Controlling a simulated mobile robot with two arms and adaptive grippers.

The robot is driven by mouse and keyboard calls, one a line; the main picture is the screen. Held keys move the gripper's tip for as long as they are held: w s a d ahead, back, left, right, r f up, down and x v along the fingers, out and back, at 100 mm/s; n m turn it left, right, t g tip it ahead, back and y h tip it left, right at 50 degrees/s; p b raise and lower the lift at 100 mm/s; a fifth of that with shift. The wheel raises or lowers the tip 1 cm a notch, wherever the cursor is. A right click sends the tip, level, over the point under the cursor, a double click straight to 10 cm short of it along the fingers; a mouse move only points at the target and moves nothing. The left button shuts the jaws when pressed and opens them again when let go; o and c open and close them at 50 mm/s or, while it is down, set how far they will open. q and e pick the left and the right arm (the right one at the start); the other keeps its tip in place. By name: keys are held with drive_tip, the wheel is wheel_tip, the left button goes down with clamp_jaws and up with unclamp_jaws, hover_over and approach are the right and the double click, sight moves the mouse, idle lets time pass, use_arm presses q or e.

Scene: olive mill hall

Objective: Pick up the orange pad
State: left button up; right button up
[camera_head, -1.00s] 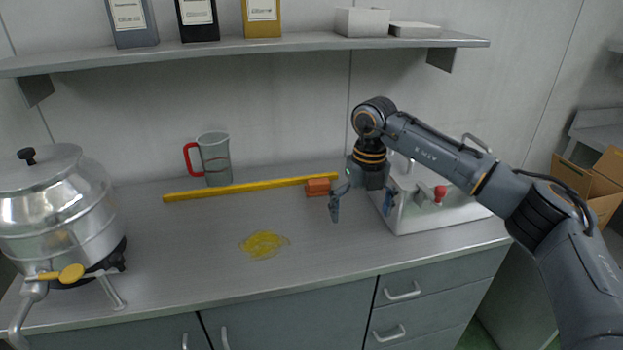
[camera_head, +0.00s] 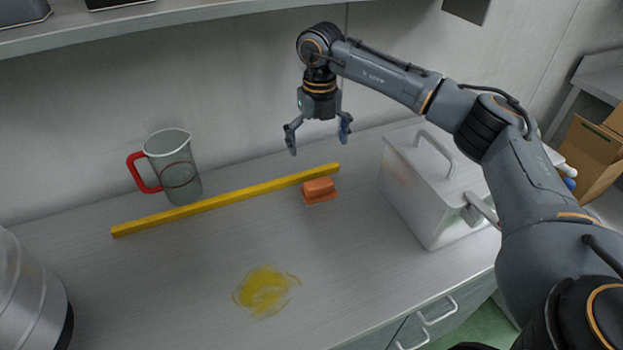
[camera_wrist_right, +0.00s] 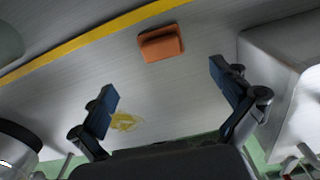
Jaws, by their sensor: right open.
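The orange pad (camera_head: 319,190) lies on the grey worktop, close to the right end of a yellow bar. In the right wrist view the pad (camera_wrist_right: 161,44) shows beyond the fingertips, between the two fingers and apart from them. My right gripper (camera_head: 319,146) is open and empty, hanging fingers down above the worktop near the pad. In the right wrist view the open fingers of the right gripper (camera_wrist_right: 166,78) show clear of everything. My left gripper is not in view.
The yellow bar (camera_head: 225,200) lies behind the pad. A jug with a red handle (camera_head: 178,175) stands at the left. A grey lidded box (camera_head: 415,195) stands right of the pad. A yellow smear (camera_head: 266,291) marks the worktop in front. A metal pot (camera_head: 25,300) is partly visible.

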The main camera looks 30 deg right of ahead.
hover_over(319, 183)
wheel_tip(319, 183, down, 5)
drive_tip(key=shift+w+d+p, duration=0.1)
drive_tip(key=shift+p, duration=0.35)
drive_tip(key=shift+w+f+p, duration=0.1)
drive_tip(key=shift+f+p, duration=0.3)
drive_tip(key=shift+f, duration=1.15)
wheel_tip(319, 183, down, 4)
drive_tip(key=shift+r+p, duration=0.25)
drive_tip(key=shift+p, duration=0.4)
drive_tip(key=shift+f, duration=0.45)
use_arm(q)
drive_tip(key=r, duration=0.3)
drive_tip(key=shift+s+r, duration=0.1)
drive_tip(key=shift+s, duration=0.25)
use_arm(e)
drive_tip(key=shift+s, duration=0.25)
drive_tip(key=c, duration=1.4)
